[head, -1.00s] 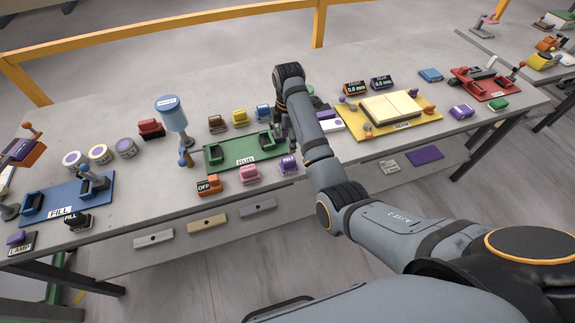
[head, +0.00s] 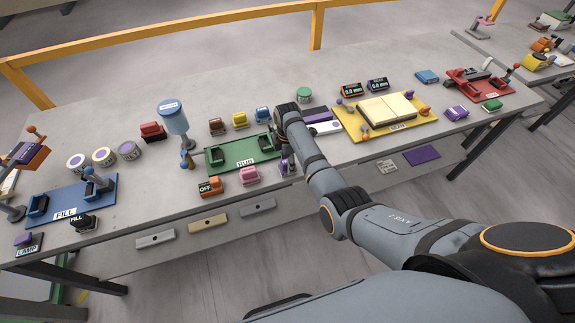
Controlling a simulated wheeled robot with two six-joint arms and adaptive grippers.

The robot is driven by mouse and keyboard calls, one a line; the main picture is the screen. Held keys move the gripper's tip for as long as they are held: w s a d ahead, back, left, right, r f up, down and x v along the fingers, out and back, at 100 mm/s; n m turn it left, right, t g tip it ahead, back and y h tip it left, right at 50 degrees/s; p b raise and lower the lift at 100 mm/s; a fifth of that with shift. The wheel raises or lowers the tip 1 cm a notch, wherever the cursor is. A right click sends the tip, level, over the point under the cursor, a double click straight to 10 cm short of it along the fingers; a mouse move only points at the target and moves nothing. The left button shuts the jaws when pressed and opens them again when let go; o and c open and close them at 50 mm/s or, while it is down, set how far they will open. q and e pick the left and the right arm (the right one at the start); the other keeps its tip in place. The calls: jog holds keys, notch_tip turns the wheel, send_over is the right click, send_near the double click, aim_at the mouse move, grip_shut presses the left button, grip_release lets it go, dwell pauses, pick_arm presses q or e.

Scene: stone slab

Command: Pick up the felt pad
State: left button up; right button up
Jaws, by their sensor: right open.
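No label marks the felt pad. My left gripper is not in view.
Brown (head: 217,126), yellow (head: 240,121) and blue blocks (head: 262,115) stand behind the green plate. A blue-topped dispenser (head: 173,117) stands to its left. A yellow plate (head: 352,124) lies right of my arm. The blue FILL plate (head: 100,188) is at left.

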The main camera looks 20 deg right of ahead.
jog(key=shift+f, duration=0.15)
grip_shut()
dwell(0.4)
